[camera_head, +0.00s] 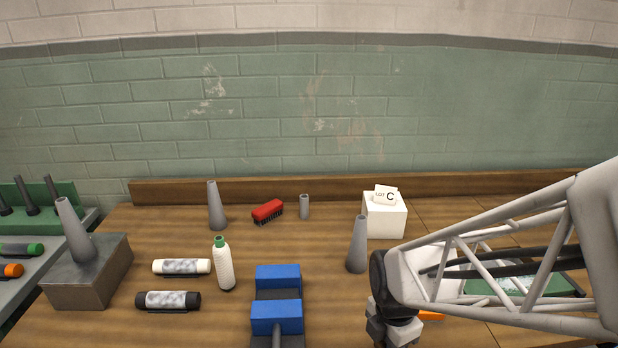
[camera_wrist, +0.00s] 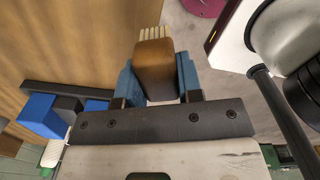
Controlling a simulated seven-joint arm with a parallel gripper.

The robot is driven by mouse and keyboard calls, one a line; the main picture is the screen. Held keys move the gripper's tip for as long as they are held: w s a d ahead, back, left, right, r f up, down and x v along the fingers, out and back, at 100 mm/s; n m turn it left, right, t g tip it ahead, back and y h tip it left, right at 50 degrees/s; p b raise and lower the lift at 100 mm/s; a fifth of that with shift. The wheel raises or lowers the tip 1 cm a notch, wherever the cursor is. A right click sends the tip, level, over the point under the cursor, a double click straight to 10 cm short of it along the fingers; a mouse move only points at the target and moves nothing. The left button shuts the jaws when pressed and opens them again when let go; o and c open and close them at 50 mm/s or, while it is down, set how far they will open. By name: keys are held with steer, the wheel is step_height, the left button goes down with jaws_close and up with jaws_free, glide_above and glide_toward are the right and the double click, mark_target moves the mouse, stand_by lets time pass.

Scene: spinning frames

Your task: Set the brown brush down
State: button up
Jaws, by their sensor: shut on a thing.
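The brown brush (camera_wrist: 154,68), with pale cream bristles at its far end, sits between the two blue fingers of my gripper (camera_wrist: 155,82) in the wrist view. The fingers are shut on its sides. The brush cannot be made out there. A wooden surface lies to the left of the brush in the wrist view, with a grey area to its right. I cannot tell whether the brush touches anything below.
Blue blocks on a dark base (camera_head: 277,276), a green-capped white bottle (camera_head: 224,265), grey cones (camera_head: 357,245), a red brush (camera_head: 267,211) and a white box marked C (camera_head: 384,217) stand on the wooden table (camera_head: 328,315). Wood is bare between the blue blocks and my gripper.

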steer(key=w, duration=0.5)
steer(key=w+f, duration=0.1)
steer(key=w, duration=1)
steer(key=shift+f, duration=0.25)
steer(key=shift+f, duration=1.75)
steer(key=shift+f, duration=0.1)
steer(key=o, duration=0.9)
step_height(320, 180, up, 12)
steer(key=shift+r, duration=0.15)
